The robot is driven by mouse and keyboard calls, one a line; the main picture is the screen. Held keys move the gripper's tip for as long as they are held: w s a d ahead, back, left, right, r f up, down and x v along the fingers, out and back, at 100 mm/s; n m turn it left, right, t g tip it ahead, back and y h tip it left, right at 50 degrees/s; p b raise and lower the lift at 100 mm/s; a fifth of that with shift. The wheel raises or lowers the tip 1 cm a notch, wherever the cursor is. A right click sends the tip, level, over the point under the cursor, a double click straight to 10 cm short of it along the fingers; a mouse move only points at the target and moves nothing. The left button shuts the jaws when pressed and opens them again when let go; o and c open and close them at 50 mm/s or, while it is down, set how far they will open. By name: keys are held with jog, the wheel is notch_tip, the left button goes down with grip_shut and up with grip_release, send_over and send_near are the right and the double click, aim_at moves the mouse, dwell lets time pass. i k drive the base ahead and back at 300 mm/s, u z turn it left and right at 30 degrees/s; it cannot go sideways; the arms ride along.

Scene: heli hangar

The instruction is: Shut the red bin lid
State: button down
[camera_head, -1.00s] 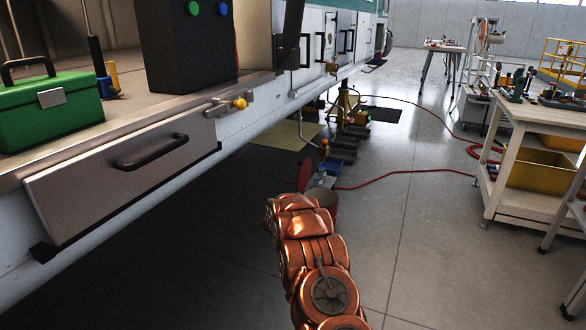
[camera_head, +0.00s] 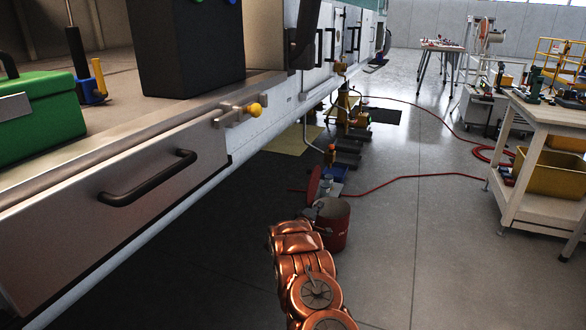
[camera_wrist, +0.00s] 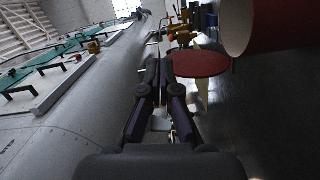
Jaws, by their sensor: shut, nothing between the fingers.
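The red bin (camera_head: 334,228) stands on the floor just beyond my copper arm in the head view. Its red lid (camera_head: 314,184) stands up open at the bin's left rim. In the wrist view the lid (camera_wrist: 200,65) is a red disc just right of my fingertips, and the bin (camera_wrist: 270,22) is at the upper right. My gripper (camera_wrist: 161,64) is shut and empty, its fingers pointing forward beside the lid. I cannot tell whether they touch it.
The white vehicle side with a drawer (camera_head: 120,205) runs along the left. A red hose (camera_head: 400,178) lies on the floor beyond the bin. A workbench with a yellow bin (camera_head: 550,172) stands at the right.

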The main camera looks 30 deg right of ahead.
aim_at(314, 178)
jog(key=i, duration=0.95)
